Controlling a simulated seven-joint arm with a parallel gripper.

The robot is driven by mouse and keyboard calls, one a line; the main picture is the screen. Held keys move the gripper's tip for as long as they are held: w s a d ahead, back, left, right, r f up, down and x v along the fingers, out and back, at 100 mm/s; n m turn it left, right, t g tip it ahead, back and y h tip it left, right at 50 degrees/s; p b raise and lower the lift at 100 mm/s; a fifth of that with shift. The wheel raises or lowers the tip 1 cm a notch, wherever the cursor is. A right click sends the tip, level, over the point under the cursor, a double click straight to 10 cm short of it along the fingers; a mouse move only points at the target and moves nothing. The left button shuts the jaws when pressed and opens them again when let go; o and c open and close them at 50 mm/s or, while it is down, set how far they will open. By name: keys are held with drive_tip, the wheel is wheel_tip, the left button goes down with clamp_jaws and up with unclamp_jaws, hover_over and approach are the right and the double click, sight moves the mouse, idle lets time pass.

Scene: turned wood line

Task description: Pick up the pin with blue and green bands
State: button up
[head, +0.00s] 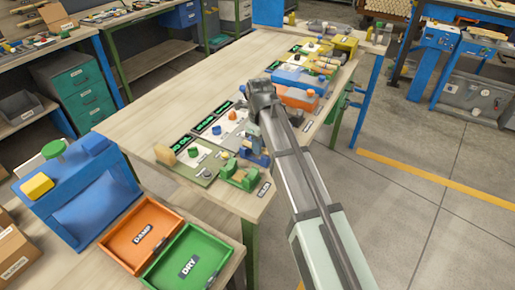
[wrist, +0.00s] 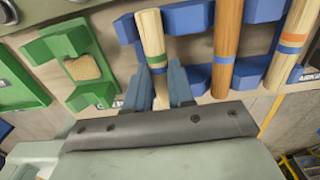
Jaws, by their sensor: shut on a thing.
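The pin with blue and green bands (wrist: 152,35) is pale wood and shows at the top middle of the wrist view. Its green band lies just above its blue band, close to my fingers. My gripper (wrist: 162,88) is shut on this pin, one blue-grey finger on each side. The pin passes between the fingers, and its lower end shows just below the bands. In the head view my gripper reaches down at the bench's near end, and I cannot make out the pin there.
A darker pin with a blue band (wrist: 227,40) and a pin with orange and blue bands (wrist: 291,45) are to the right, by blue supports (wrist: 187,18). A green holder (wrist: 70,45) is left. Orange (head: 120,240) and green (head: 215,250) trays lie at front left.

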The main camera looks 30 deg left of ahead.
clamp_jaws()
